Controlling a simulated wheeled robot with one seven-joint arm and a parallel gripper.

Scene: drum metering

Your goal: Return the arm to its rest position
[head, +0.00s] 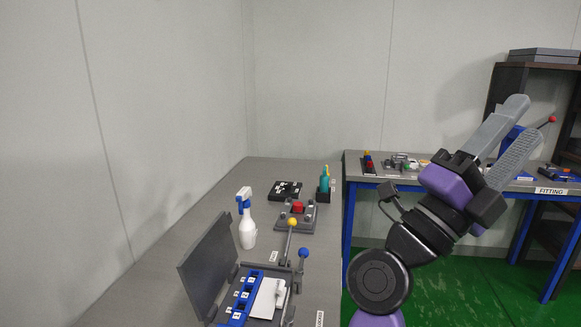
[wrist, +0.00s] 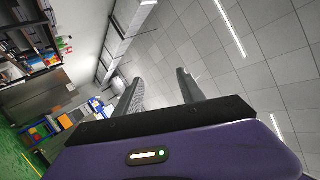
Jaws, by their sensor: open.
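My gripper (head: 520,128) is raised in the air on the right of the head view, with its two grey fingers pointing up and to the right. The fingers are apart and nothing is between them. In the wrist view my gripper (wrist: 160,88) also shows open and empty against the ceiling. My arm is bent up in front of the fitting table and hides part of it.
A grey table (head: 190,245) on the left bears a spray bottle (head: 247,225), an open case (head: 212,262), levers with yellow and blue knobs, and a red-button fixture (head: 297,210). A blue-legged fitting table (head: 350,165) and a dark shelf (head: 500,85) stand behind. Green floor (head: 490,285) is clear.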

